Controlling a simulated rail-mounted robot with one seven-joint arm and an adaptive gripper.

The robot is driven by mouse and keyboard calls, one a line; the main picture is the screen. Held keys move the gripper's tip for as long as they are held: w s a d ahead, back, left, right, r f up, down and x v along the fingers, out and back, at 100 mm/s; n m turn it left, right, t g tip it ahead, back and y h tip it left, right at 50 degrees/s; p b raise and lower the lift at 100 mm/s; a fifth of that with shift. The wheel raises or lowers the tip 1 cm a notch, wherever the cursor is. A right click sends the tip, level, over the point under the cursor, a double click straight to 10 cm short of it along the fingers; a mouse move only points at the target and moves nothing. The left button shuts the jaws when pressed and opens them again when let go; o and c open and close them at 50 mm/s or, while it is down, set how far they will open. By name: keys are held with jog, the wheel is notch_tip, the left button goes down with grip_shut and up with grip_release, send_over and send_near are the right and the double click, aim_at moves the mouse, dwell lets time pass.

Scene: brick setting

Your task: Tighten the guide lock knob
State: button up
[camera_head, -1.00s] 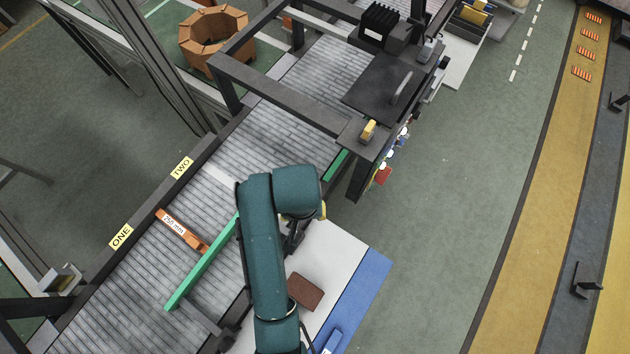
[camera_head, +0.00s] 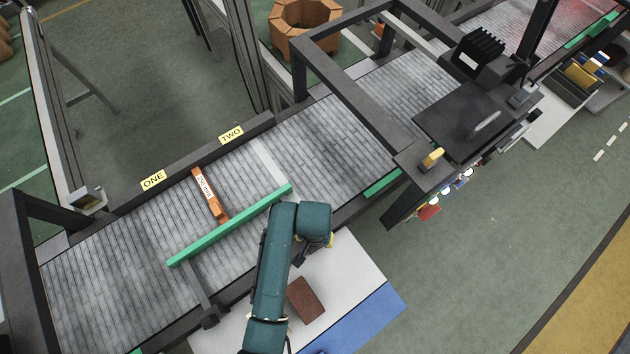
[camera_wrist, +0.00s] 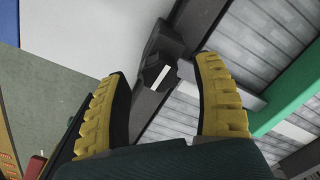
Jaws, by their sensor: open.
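The guide lock knob (camera_wrist: 160,72) is dark with a white line across it; it sits on a dark bracket beside the conveyor in the wrist view. My gripper (camera_wrist: 162,68) is open, its yellow ribbed fingers on either side of the knob in the picture; I cannot tell whether they touch it or how deep they reach. In the head view my teal arm hides the knob and most of the gripper. The green guide rail (camera_head: 230,226) lies across the grey conveyor. An orange 250 mm gauge bar (camera_head: 207,193) lies with its lower end at the rail.
Yellow labels ONE (camera_head: 153,180) and TWO (camera_head: 231,135) mark the conveyor's far edge. A brown block (camera_head: 306,299) lies on a white and blue surface below my arm. Another rail bracket (camera_head: 209,315) stands at the near edge. A dark frame (camera_head: 345,85) spans the belt.

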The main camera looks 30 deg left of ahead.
jog(key=shift+f, duration=0.55)
jog(key=c, duration=1.2)
